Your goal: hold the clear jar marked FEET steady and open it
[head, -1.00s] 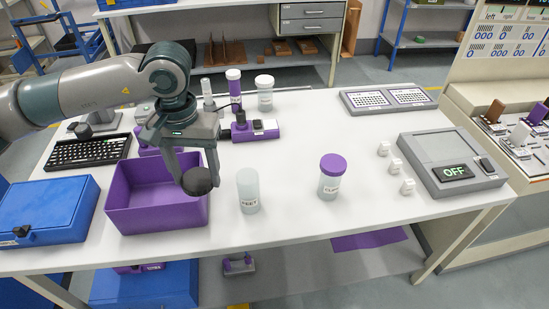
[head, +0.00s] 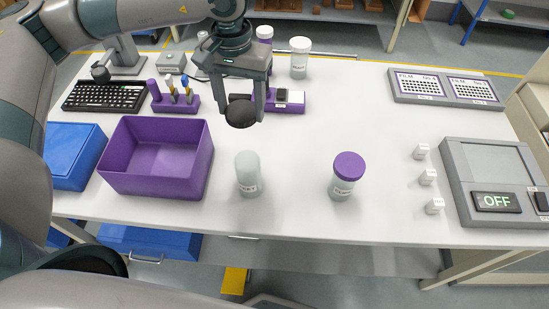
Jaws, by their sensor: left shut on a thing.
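The clear jar marked FEET (head: 248,175) stands upright on the white table, right of the purple bin. It looks pale and translucent, and no dark cap shows on it. My left gripper (head: 241,112) is shut on a round black object, which looks like a lid (head: 240,110). It holds this above the table, behind the jar in the picture and apart from it. Nothing is holding the jar. My right gripper is not in view.
An open purple bin (head: 118,178) stands left of the jar. A jar with a purple lid (head: 346,176) stands to the right, near several small white blocks (head: 427,177) and a grey device reading OFF (head: 490,160). A keyboard (head: 104,97) lies at the back left. The table's middle is clear.

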